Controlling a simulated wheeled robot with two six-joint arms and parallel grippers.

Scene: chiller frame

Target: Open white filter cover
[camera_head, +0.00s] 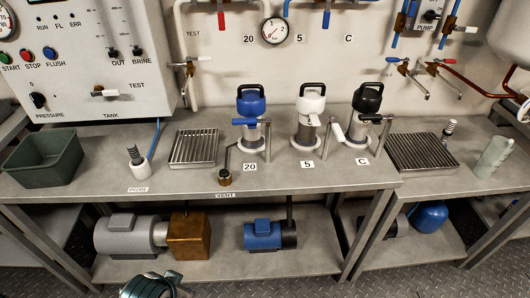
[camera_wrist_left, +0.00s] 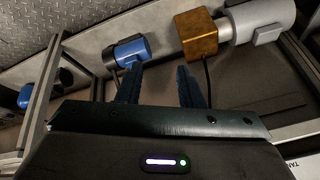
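The white filter cover (camera_head: 311,105) sits on top of the middle filter housing (camera_head: 306,134) on the bench, above the label "5". It has a black loop handle (camera_head: 312,89) on top and a light lever (camera_head: 325,130) at its right front side. The cover looks seated on its housing. My left gripper (camera_wrist_left: 158,84) shows in the left wrist view with its two dark fingers apart and nothing between them. It points toward the lower shelf, away from the white cover. My right gripper is not in view.
A blue-covered filter (camera_head: 251,106) stands left of it and a black-covered filter (camera_head: 367,100) right. Metal drain grates (camera_head: 194,147) lie on the bench, with a green bin (camera_head: 45,160) far left. Below, the shelf holds a blue pump (camera_head: 263,235), also in the wrist view (camera_wrist_left: 130,52).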

